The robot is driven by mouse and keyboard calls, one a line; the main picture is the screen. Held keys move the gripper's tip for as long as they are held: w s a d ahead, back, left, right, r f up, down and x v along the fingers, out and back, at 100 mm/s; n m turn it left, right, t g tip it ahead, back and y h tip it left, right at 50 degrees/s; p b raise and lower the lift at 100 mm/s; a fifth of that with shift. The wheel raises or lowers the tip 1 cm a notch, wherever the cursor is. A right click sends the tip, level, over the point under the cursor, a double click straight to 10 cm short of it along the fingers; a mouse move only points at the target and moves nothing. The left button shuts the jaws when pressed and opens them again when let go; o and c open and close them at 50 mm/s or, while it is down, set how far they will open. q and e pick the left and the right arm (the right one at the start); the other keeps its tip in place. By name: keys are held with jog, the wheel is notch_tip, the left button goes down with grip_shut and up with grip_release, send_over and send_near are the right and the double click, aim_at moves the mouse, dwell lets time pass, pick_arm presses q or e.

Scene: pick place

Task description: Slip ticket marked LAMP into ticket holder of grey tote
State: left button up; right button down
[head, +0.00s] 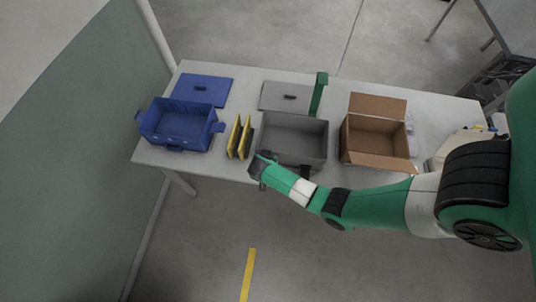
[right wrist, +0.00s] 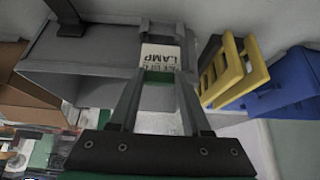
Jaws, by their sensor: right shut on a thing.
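The grey tote (head: 290,139) stands open on the table, right of centre in the head view. It also shows in the right wrist view (right wrist: 85,75). My right gripper (head: 260,162) is at the tote's near left corner. In the right wrist view, my right gripper (right wrist: 160,60) is shut on a white ticket (right wrist: 160,54) with a green lower band, printed LAMP. The ticket lies close in front of the tote's wall. My left gripper is not in view.
Yellow-and-black racks (head: 239,137) stand just left of the tote. A blue tote (head: 178,127) with a blue lid (head: 206,90) is farther left. A cardboard box (head: 375,137) stands right. A grey lid (head: 286,96) and a green upright (head: 319,92) are behind the tote.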

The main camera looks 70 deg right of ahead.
jog(key=shift+f, duration=0.1)
dwell(0.6)
jog(key=shift+f, duration=0.65)
jog(key=shift+f, duration=0.2)
jog(key=shift+f+b, duration=0.35)
jog(key=shift+f, duration=0.2)
jog(key=shift+f, duration=0.25)
dwell(0.6)
jog(key=shift+f, duration=0.15)
dwell(0.3)
jog(key=shift+f, duration=0.35)
